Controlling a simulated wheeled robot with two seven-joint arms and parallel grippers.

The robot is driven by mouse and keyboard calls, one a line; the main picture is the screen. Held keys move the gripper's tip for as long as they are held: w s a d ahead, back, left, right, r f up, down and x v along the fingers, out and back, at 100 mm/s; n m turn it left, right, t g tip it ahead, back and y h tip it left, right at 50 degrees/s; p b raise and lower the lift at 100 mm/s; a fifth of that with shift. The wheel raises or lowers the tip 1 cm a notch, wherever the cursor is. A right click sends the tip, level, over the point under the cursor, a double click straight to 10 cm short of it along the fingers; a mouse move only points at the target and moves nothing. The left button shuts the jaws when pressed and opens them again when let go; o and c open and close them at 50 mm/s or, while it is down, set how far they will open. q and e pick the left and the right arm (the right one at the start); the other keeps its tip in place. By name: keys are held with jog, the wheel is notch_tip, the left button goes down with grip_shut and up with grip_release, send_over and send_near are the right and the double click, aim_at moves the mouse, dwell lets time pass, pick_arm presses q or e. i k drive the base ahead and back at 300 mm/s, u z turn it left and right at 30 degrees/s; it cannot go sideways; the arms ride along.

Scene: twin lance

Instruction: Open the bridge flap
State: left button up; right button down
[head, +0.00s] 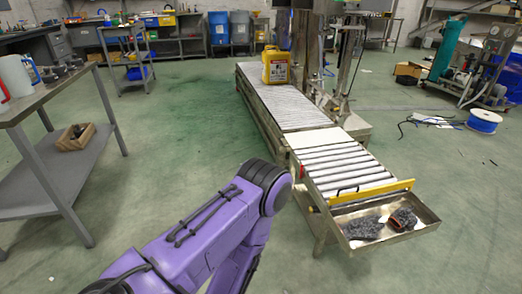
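A roller conveyor (290,106) runs from the back toward me, with a shorter roller section (345,166) at its near end. A pale flat plate (318,138) lies level between the two sections and looks like the bridge flap. A yellow jerrycan (276,67) stands upright on the far conveyor beside the upright machine frame. A purple arm of mine reaches in from the lower left, and its dark joint is left of the short roller section. Neither gripper is in view, so what they hold cannot be seen.
A yellow bar (371,193) crosses the near end of the rollers. Beyond it a metal tray (410,237) holds dark scraps. A grey workbench (40,100) stands at the left. The green floor between bench and conveyor is clear. A blue cable reel (484,121) lies at the right.

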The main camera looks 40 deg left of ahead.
aim_at(315, 138)
jog(key=u, duration=2.25)
jog(key=i, duration=3.4)
jog(key=z, duration=2.3)
